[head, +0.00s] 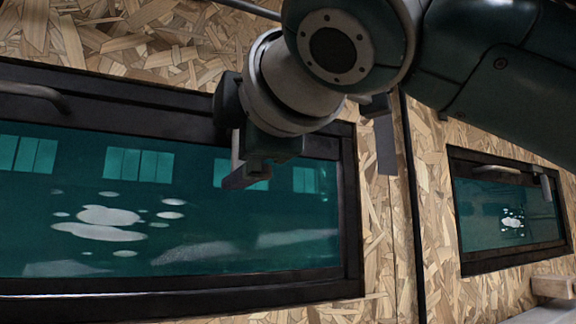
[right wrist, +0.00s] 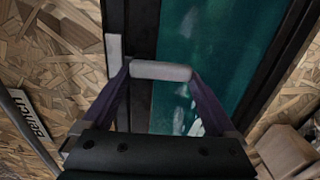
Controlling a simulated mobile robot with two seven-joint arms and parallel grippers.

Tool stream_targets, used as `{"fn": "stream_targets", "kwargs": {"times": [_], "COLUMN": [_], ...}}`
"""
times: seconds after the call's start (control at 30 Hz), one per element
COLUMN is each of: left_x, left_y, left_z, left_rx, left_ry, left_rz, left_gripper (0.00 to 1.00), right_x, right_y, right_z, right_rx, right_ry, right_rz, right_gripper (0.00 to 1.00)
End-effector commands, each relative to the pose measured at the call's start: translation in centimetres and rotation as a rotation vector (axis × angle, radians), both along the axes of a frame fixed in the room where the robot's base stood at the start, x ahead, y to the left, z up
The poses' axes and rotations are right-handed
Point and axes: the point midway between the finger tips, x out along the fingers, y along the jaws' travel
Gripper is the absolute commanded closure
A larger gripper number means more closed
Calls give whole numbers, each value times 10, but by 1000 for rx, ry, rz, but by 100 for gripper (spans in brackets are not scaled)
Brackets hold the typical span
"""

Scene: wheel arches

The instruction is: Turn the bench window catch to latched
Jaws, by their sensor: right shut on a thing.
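The bench window (head: 180,210) has a black frame and teal glass and fills the left of the head view. My right gripper (head: 236,152) is in front of its upper right part. In the right wrist view, its two dark fingers are shut on a light grey bar (right wrist: 160,71), which looks like the window catch's lever. My arm hides the frame's upper right part in the head view. My left gripper is not in view.
A dark pull handle (head: 35,93) is on the frame's upper left. A second, smaller window (head: 508,215) with its own handle (head: 497,169) is to the right. Chipboard wall (head: 385,240) lies between them. A pale wooden ledge (head: 553,286) sits at lower right.

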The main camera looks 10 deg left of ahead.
Motion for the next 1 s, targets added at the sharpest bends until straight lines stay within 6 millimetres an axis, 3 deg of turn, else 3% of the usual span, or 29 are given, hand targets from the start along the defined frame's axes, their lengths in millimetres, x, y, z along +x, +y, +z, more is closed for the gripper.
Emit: {"fn": "stream_targets", "kwargs": {"times": [0.13,0.17,0.2,0.57,1.0], "left_x": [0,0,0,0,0], "left_y": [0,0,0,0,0], "left_z": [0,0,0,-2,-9], "left_rx": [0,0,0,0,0], "left_ry": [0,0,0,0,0], "left_rz": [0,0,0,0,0], "left_gripper": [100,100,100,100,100], "right_x": [1,1,1,-4,-63], "right_y": [0,0,0,-4,-43], "right_z": [-2,-2,-2,-1,-1], "right_rx": [-4,-4,-4,-1,-1], "right_ry": [2,2,2,1,-1], "right_rz": [-2,-2,-2,-1,0], "right_gripper": [63,5,1,0,0]}}
